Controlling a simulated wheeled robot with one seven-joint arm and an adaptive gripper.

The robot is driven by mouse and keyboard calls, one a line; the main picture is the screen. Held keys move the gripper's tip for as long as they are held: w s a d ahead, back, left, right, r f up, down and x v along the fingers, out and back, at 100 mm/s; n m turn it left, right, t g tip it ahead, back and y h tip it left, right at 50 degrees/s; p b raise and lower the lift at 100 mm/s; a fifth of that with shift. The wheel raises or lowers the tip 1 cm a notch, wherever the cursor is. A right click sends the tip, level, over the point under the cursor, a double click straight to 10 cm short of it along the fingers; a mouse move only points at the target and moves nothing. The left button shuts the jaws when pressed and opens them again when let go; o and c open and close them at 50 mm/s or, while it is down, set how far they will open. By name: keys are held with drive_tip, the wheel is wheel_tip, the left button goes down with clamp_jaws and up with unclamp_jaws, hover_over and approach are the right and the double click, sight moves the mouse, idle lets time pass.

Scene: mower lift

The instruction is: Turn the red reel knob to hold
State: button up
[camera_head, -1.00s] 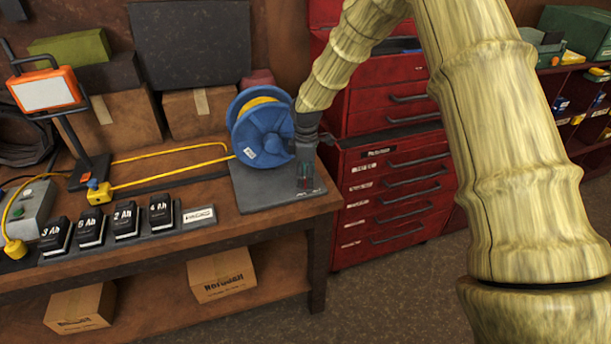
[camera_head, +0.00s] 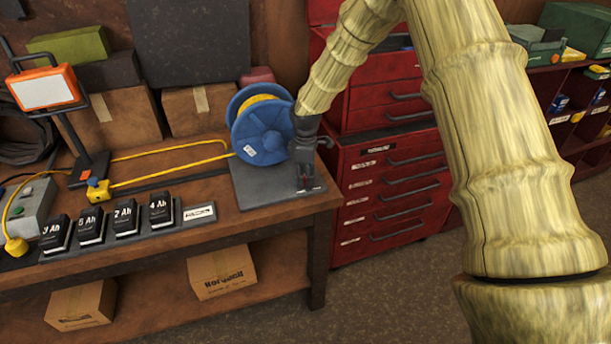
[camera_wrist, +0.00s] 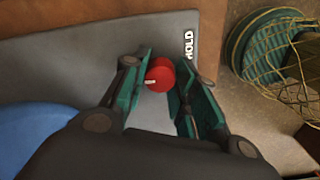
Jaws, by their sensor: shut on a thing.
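The red reel knob (camera_wrist: 160,72) sits between the two green-lined fingers of my gripper (camera_head: 305,180) in the wrist view. My gripper is shut on it, pointing down over the grey base plate of the reel (camera_head: 258,188). A small white mark shows on the knob's lower left side. The white word HOLD (camera_wrist: 189,45) is printed on the plate, above and right of the knob, and the mark does not face it. The blue cable reel (camera_head: 262,130) with yellow cable stands left of my gripper. In the head view the knob is mostly hidden by the fingers.
Several black batteries (camera_head: 126,218) stand along the bench front. An orange work lamp (camera_head: 44,88) is at the left, with yellow cable running across the bench to the reel. A red tool cabinet (camera_head: 395,190) stands right of the bench. A green coil (camera_wrist: 268,50) shows in the wrist view.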

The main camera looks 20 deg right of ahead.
drive_tip(key=m, duration=0.3)
drive_tip(key=shift+m, duration=0.4)
drive_tip(key=m, duration=0.4)
drive_tip(key=shift+w+r+m, duration=0.1)
drive_tip(key=shift+m, duration=0.2)
drive_tip(key=m, duration=0.3)
drive_tip(key=shift+m, duration=2.2)
drive_tip(key=o, duration=1.1)
drive_tip(key=shift+c, duration=0.2)
